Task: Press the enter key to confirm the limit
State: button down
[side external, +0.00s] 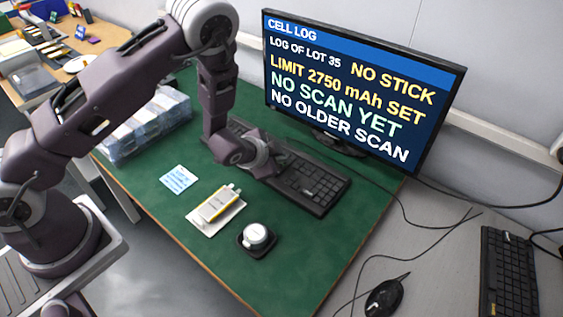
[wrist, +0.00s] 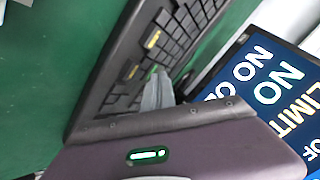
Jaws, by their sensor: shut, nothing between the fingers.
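The black keyboard (side external: 309,183) lies on the green work surface in front of the monitor. The monitor (side external: 362,85) reads "CELL LOG", "LOG OF LOT 35" and "LIMIT 2750 mAh SET". My gripper (side external: 268,164) is low over the middle of the keyboard. In the wrist view the shut grey fingers (wrist: 158,88) point at the keys of the keyboard (wrist: 128,62), with nothing between them. A green mark shows beside the fingertips and yellow marks show on other keys. I cannot tell which key is enter, nor whether the tips touch a key.
A pouch cell (side external: 217,204) lies on a white pad, with a blue-white note (side external: 179,179) to its left. A round white item (side external: 256,236) sits on a black base. Clear-wrapped packs (side external: 146,124) stand at the back left. A second keyboard (side external: 508,275) and mouse (side external: 386,298) are at right.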

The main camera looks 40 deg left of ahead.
jog(key=shift+r, duration=0.8)
jog(key=shift+r, duration=0.1)
jog(key=shift+r, duration=2.45)
